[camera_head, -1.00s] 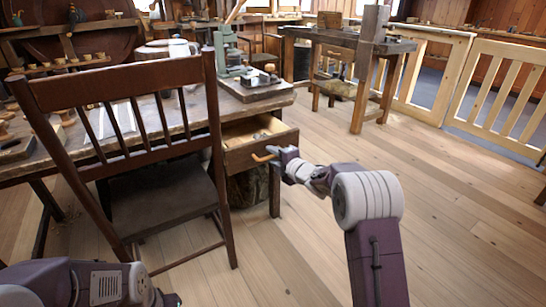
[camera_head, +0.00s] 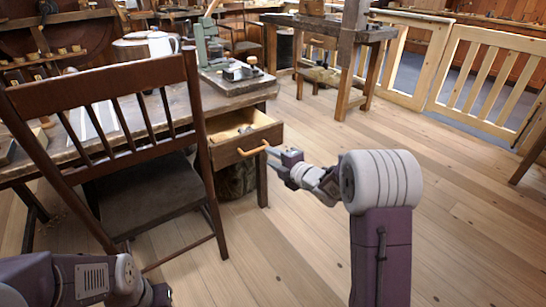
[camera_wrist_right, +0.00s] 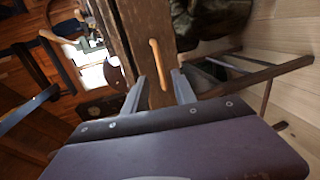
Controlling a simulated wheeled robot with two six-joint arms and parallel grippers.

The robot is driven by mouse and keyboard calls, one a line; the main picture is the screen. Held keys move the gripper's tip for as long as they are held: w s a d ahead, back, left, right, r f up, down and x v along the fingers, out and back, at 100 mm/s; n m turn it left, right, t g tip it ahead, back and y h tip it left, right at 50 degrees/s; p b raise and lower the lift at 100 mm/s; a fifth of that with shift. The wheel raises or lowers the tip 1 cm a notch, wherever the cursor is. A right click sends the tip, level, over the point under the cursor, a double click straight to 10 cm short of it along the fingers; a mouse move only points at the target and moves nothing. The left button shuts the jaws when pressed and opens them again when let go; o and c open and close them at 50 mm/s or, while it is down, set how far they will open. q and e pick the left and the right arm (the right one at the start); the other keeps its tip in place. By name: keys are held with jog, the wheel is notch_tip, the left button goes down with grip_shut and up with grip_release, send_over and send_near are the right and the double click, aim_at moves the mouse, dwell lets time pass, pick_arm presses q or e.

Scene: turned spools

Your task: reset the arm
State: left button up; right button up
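My right gripper (camera_head: 277,160) is open and empty, just in front of the pulled-out wooden drawer (camera_head: 228,155) of the workbench. In the right wrist view its two fingers (camera_wrist_right: 160,95) stand apart, with the orange drawer handle (camera_wrist_right: 160,63) ahead of the gap between them. The handle also shows in the head view (camera_head: 253,150), with its right end close to the fingertips. I cannot tell whether they touch.
A dark wooden chair (camera_head: 150,190) stands in front of the workbench (camera_head: 150,105), left of the drawer. A green machine (camera_head: 208,48) stands on the bench. A second table (camera_head: 335,30) and a wooden railing (camera_head: 480,75) are behind. The floor at right is clear.

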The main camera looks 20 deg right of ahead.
jog(key=s+a+r+y+p, duration=0.1)
jog(key=s+a+r+p, duration=0.15)
jog(key=a+r, duration=0.35)
jog(key=s+d+f+m+g+h+p, duration=0.1)
jog(key=s+d+f+m+g+h, duration=0.1)
jog(key=s+f+m+g, duration=0.45)
jog(key=s+d+f+m+g+h+p, duration=0.15)
jog(key=s+f+m, duration=0.25)
jog(key=s+m, duration=0.7)
jog(key=s+d+f+m+g+h+p, duration=0.1)
jog(key=s+d+f+m+g+h, duration=0.3)
jog(key=s, duration=0.9)
notch_tip(320, 180, up, 35)
jog(key=a+g+y+p, duration=0.1)
jog(key=a+p, duration=0.1)
jog(key=p, duration=3.4)
jog(key=shift+w+a+m, duration=0.15)
jog(key=shift+w+m, duration=0.2)
